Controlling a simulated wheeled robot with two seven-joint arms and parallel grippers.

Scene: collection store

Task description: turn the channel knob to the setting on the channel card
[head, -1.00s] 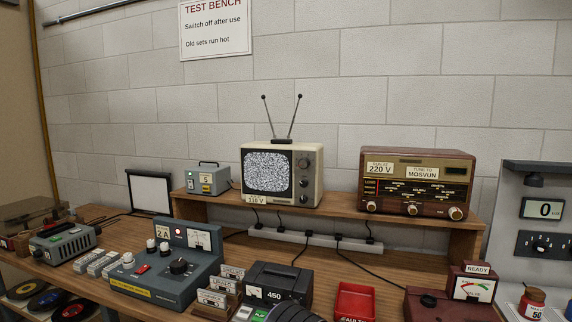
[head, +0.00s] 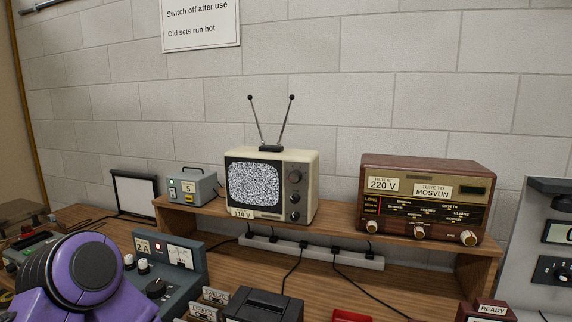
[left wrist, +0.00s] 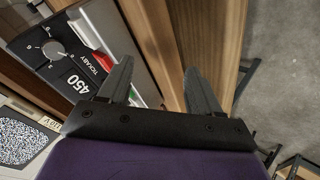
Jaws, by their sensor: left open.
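The cream television (head: 309,172) stands on the wooden shelf, its screen full of static. A large dark knob (head: 294,177) sits high on its right side, with smaller knobs below. I cannot read the knob's setting or tell for certain that it is the channel knob. A grey box (head: 205,188) left of the television carries a card reading 5 (head: 188,187); no card names a channel legibly. My left gripper (left wrist: 157,75) is open and empty in the left wrist view, beside a panel with a dial (left wrist: 53,50). My right gripper is not in view.
A brown radio (head: 425,195) stands at the right of the shelf (head: 335,214). A power strip (head: 315,251) with cables runs below. A grey-blue instrument (head: 177,262) and a dark box (head: 264,304) stand in front on the bench.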

